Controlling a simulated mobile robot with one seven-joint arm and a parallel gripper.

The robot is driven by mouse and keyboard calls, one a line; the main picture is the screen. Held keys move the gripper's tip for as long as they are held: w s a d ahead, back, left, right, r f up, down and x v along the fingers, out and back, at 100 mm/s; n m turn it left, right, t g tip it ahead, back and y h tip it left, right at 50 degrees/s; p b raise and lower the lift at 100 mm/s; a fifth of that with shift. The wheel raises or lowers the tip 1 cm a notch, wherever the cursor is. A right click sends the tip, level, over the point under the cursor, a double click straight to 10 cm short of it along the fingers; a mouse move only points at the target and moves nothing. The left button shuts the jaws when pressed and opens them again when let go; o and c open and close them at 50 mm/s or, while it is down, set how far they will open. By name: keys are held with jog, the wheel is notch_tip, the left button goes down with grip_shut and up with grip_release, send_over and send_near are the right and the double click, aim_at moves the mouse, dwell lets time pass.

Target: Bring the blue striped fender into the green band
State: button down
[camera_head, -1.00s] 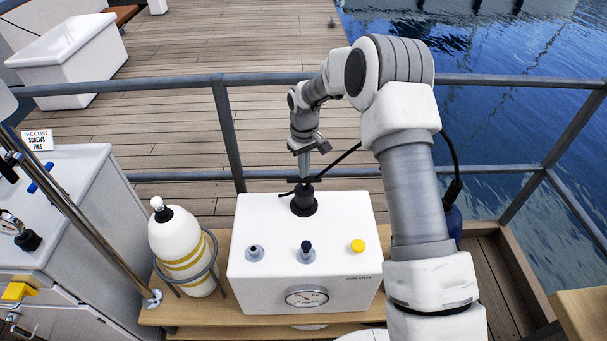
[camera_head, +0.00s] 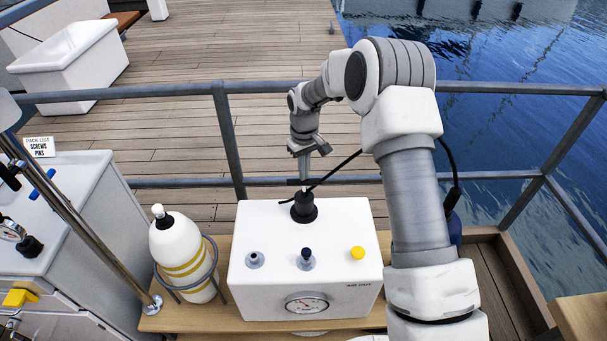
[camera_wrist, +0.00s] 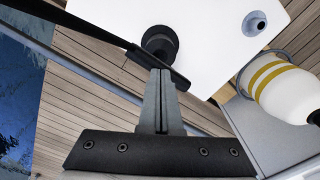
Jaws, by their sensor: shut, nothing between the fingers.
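A white box (camera_head: 345,225) stands on a wooden bench with a round gauge (camera_head: 307,304) on its front; the needle reading and any green band are too small to make out. A black post (camera_head: 303,209) with a long black lever (camera_head: 340,168) rises from its top; both show in the wrist view, lever (camera_wrist: 95,32) and post (camera_wrist: 160,42). My gripper (camera_head: 304,182) is shut and empty, pointing down at the lever by the post; I cannot tell whether the tips touch it. A blue object (camera_head: 454,229), possibly the blue fender, is mostly hidden behind my arm; no stripes show.
A white fender with yellow stripes (camera_head: 185,257) sits in a metal ring left of the box. The box top also has two small fittings and a yellow cap (camera_head: 357,253). A metal railing (camera_head: 235,150) runs behind; water lies right. A white cabinet (camera_head: 75,215) stands left.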

jog(key=shift+r, duration=0.1)
dwell(0.4)
jog(key=shift+f+b, duration=1.3)
jog(key=shift+f, duration=0.5)
jog(key=shift+r, duration=0.1)
jog(key=shift+r+p, duration=1.05)
jog(key=shift+r, duration=0.9)
notch_tip(320, 180, up, 7)
jog(key=p, duration=0.4)
